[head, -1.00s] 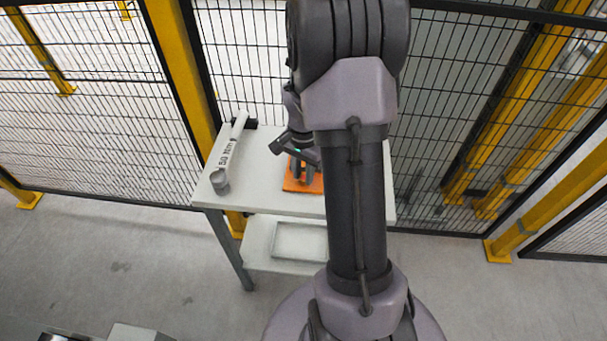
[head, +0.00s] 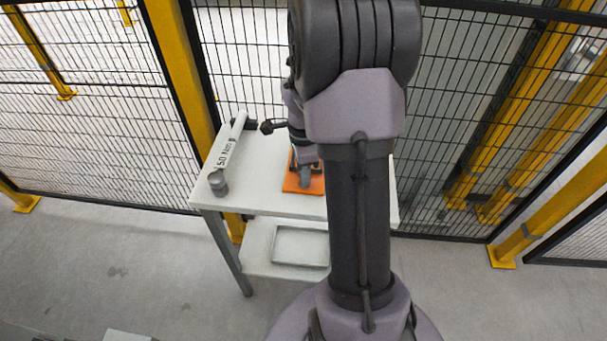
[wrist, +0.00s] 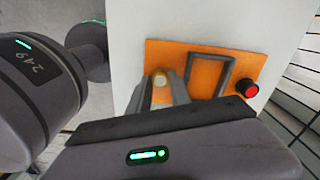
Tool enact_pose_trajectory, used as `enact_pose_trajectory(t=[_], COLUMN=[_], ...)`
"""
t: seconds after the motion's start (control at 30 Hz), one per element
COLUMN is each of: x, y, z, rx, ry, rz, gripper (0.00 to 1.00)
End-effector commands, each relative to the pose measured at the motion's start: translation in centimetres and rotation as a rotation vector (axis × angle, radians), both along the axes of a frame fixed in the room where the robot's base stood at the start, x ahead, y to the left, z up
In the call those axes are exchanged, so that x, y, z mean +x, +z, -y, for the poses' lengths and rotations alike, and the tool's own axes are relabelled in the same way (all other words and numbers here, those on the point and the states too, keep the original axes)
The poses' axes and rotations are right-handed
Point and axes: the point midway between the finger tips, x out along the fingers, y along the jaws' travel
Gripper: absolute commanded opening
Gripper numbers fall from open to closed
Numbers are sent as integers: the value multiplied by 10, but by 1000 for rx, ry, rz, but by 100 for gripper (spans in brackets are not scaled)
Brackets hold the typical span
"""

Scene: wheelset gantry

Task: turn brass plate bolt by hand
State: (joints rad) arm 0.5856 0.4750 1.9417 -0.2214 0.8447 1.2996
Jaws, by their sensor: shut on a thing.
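An orange plate (head: 316,187) lies on the white table. It shows larger in the wrist view (wrist: 205,70), with a dark rectangular frame standing on it. My gripper (wrist: 161,84) is down at the plate, left of that frame in the wrist view. Its fingers are shut on a brass bolt (wrist: 160,76), whose rounded yellow top shows between the fingertips. The fingers hide the bolt's lower part. In the head view my arm covers most of the gripper, and the bolt cannot be made out there.
A white torque wrench (head: 228,152) with printed lettering lies along the table's left side, a grey cylindrical end at its front. A red button (wrist: 247,89) sits near the plate's right edge. A grey tray (head: 300,262) rests on the lower shelf. Mesh fencing (head: 250,60) stands behind the table.

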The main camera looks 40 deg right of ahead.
Motion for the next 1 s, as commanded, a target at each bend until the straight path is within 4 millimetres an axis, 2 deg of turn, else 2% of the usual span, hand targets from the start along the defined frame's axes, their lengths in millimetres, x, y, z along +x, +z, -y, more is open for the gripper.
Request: enact_pose_trajectory(t=[0.7, 0.73, 0.77, 1.0], x=[2, 2, 2, 1], y=[3, 3, 2, 1], z=[1, 1, 1, 1], rx=[-4, -4, -4, -2], ry=[-61, -61, -61, -61], rz=[6, 6, 6, 3], gripper=[0, 30, 33, 33])
